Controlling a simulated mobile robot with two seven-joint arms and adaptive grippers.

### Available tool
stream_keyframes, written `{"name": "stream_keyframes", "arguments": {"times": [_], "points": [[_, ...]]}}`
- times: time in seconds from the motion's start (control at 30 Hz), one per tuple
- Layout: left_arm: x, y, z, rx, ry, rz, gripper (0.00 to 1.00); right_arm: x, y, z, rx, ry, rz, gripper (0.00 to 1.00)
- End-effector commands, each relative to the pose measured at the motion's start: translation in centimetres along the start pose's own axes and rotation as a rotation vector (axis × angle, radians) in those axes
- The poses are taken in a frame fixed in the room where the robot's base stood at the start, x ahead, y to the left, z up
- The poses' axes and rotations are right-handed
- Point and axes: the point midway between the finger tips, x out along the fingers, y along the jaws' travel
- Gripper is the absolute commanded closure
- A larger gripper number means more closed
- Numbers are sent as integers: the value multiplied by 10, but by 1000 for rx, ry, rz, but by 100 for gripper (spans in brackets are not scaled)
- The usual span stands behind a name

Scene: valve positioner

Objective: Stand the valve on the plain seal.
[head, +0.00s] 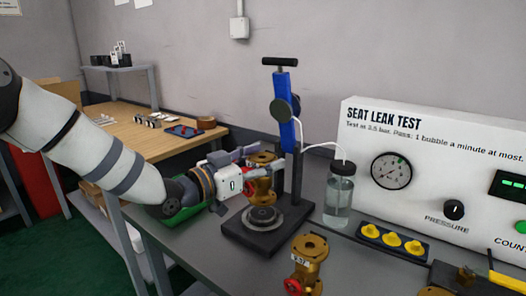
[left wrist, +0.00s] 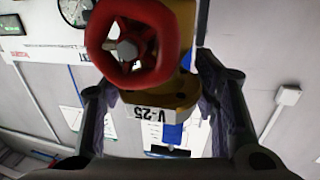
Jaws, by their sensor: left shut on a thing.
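A brass valve (head: 262,187) with a red handwheel is held by my left gripper (head: 266,166), whose fingers are shut on it. In the left wrist view the red handwheel (left wrist: 133,43) is close to the camera, and a V-25 tag shows below it between the fingers. The valve looks upright over a round grey seat (head: 263,216) on the black base of the test stand, which looks like the plain seal. I cannot tell whether the valve touches it. My right gripper is not in view.
The stand's blue column (head: 286,112) rises just behind the valve. A tagged second valve (head: 311,258) stands in front right. A water jar (head: 340,196) and a blue tray of yellow parts (head: 393,240) stand before the leak-test panel (head: 440,170). A green bin (head: 180,210) is left, under my arm.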

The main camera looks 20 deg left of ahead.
Motion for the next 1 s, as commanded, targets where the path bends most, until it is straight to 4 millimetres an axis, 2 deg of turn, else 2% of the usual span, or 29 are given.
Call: {"name": "stream_keyframes", "arguments": {"times": [0.17, 0.4, 0.8, 0.83, 0.9, 1.0], "points": [[7, -6, 6, 2, 12, 1, 100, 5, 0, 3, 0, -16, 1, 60], [11, -10, 41, 1, 11, 1, 100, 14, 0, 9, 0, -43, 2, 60], [10, -10, 43, 4, 14, 1, 100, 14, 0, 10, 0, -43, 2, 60], [10, -10, 46, 3, 6, 1, 39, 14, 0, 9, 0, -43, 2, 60], [10, -10, 46, 3, 6, 1, 26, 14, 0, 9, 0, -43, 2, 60], [10, -10, 46, 3, 6, 1, 26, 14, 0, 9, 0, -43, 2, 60]]}}
